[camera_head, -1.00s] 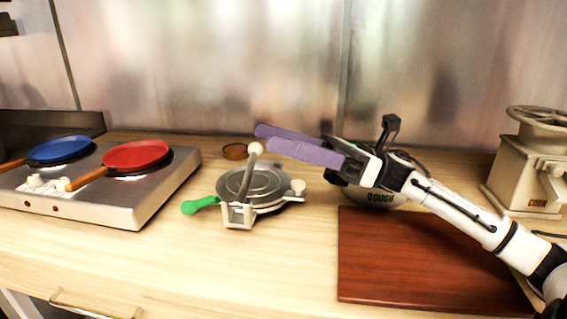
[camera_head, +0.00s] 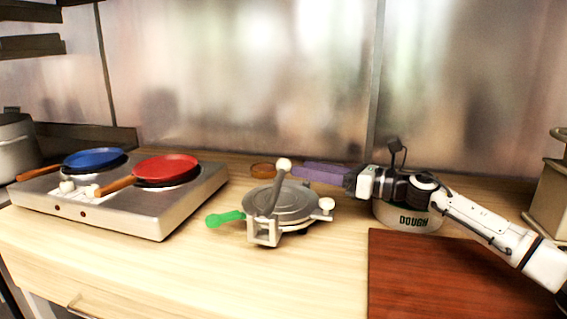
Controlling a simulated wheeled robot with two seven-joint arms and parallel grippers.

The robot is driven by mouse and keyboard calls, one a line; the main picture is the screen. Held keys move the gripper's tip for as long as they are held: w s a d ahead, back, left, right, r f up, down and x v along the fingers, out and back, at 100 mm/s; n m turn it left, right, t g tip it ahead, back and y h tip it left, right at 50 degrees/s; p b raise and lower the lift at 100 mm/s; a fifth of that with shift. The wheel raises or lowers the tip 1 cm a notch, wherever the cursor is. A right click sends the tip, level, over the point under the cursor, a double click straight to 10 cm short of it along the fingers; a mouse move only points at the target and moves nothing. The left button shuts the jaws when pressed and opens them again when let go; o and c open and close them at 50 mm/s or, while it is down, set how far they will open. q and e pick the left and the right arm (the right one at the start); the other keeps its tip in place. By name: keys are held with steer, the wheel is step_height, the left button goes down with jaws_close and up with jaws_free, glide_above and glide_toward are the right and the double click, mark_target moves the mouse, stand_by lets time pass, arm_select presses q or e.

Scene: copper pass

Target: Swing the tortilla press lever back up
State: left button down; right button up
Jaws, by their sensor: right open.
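Whether the fingers touch the knob I cannot tell. My left gripper is not in view.
A two-plate cooker (camera_head: 150,218) with a blue pan (camera_head: 94,158) and a red pan (camera_head: 166,167) stands at left. A dough bowl (camera_head: 408,217) sits under my right arm. A dark red board (camera_head: 430,280) lies at right. A small brown dish (camera_head: 262,170) is behind the press.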

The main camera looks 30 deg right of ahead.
mark_target(283, 165)
steer(key=p+x, duration=0.2)
steer(key=x, duration=0.5)
steer(key=shift+w+a, duration=0.1)
steer(key=shift+f, duration=0.1)
